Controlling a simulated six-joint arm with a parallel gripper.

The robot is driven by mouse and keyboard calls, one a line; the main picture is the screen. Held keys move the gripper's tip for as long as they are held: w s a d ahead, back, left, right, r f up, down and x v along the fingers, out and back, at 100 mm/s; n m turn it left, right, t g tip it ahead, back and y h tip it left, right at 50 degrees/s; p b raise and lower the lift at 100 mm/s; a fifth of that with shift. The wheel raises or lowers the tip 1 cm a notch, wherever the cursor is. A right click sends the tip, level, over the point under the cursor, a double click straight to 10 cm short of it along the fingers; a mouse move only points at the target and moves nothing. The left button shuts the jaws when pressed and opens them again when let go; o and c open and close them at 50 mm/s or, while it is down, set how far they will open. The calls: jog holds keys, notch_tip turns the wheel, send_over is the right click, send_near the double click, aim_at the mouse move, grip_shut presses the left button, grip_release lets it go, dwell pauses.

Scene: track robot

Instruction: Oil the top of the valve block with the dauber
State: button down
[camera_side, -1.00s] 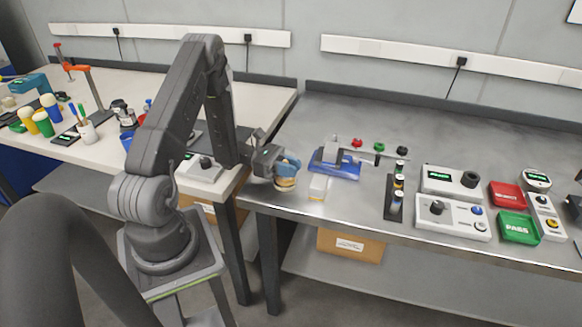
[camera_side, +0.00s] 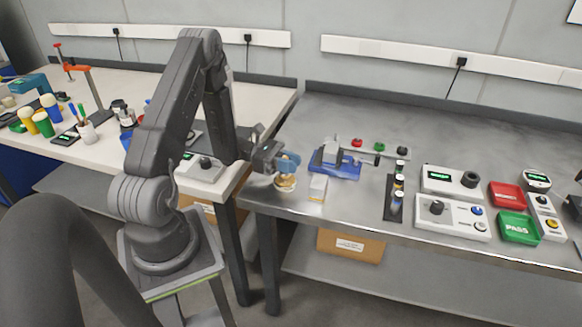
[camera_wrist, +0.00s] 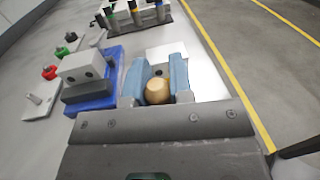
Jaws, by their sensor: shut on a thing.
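My gripper (camera_side: 288,162) is at the front left of the grey bench. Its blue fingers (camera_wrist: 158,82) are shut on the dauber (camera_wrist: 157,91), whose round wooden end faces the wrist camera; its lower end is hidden. A round tan dish (camera_side: 285,183) with a pale rim sits just below the gripper in the side view; I cannot tell whether the dauber touches it. The valve block (camera_side: 332,151), pale grey with dark holes, stands on a blue fixture (camera_side: 345,171) to the right of the gripper. The block also shows left of the fingers in the wrist view (camera_wrist: 84,66).
A small white box (camera_side: 318,188) stands between dish and fixture, near the front edge. A rail with red, green and black knobs (camera_side: 379,147) lies behind the fixture. A dark rack of vials (camera_side: 394,205) stands to the right, then control boxes (camera_side: 452,217).

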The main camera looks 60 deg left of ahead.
jog(key=shift+r, duration=2.75)
